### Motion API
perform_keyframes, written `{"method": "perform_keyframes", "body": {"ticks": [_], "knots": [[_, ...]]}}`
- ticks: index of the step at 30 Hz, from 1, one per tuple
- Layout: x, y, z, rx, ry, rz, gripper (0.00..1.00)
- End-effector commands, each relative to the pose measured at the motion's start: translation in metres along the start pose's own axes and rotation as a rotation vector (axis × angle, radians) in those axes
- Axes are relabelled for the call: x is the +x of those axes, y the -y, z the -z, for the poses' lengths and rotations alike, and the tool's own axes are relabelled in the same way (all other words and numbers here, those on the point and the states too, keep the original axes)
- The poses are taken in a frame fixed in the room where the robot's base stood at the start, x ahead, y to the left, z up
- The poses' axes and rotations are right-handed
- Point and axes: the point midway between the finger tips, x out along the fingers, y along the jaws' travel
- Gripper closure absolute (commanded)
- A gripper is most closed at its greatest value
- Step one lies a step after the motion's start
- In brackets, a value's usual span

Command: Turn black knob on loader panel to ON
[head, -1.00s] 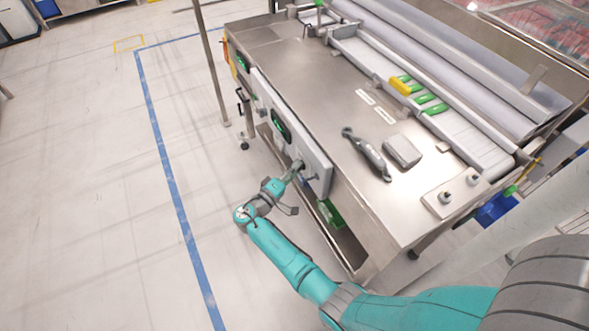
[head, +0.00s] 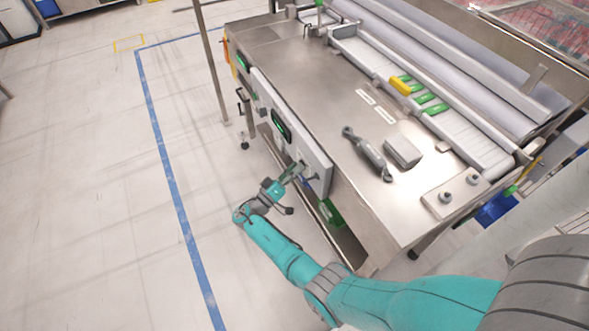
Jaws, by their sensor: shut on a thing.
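The loader panel (head: 262,90) is a light grey upright plate on the long side of the steel machine, with a dark green-lit display (head: 281,126) in it. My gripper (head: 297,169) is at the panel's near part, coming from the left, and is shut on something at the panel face. The black knob cannot be made out there; the fingers seem to cover it, so which way it points does not show. A small dark fitting (head: 313,178) shows on the panel just right of my gripper.
A dark-handled tool (head: 368,155) and a grey block (head: 402,151) lie on the steel top (head: 345,120). Green and yellow pieces (head: 418,95) lie on the white conveyor. A green item (head: 331,213) is under the panel. The floor left of the machine is clear.

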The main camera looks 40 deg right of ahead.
Motion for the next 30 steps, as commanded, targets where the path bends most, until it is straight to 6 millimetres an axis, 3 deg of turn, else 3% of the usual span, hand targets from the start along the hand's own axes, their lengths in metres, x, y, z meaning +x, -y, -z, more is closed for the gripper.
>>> {"method": "perform_keyframes", "body": {"ticks": [11, 12, 15, 25, 30], "knots": [[0.000, 0.000, -0.003, 0.002, 0.002, 0.000, 0.93], [0.000, 0.000, -0.003, 0.002, 0.002, 0.000, 0.56], [0.000, 0.000, -0.002, 0.002, 0.002, -0.001, 0.33], [-0.002, 0.000, -0.001, 0.003, 0.001, -0.001, 0.33], [-0.018, 0.001, 0.000, 0.004, -0.001, 0.002, 0.33]]}}
